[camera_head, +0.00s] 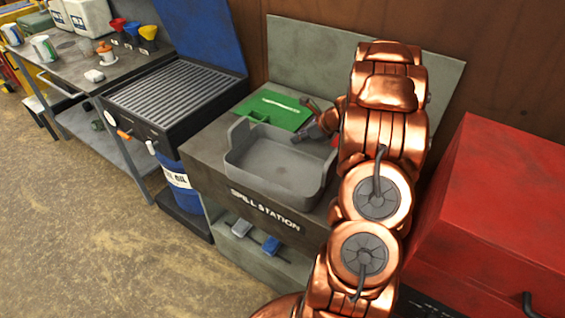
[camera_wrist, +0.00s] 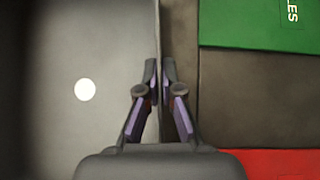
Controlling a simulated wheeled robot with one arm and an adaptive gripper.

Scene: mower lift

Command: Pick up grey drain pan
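The grey drain pan (camera_head: 272,163) sits on the spill station bench in the head view, its open side up. In the wrist view, its inside floor (camera_wrist: 60,80) fills the left half, with a white round spot on it. My gripper (camera_head: 318,122) is at the pan's far right side, partly hidden by my arm. In the wrist view, my gripper (camera_wrist: 160,72) has one finger on each side of the pan's thin wall, with the fingertips closed up against it.
A green sheet (camera_head: 274,110) lies behind the pan, and a back panel (camera_head: 310,60) rises behind it. A ridged grill-like unit (camera_head: 172,92) stands left; a red cabinet (camera_head: 500,210) stands right. Open floor (camera_head: 90,235) lies front left.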

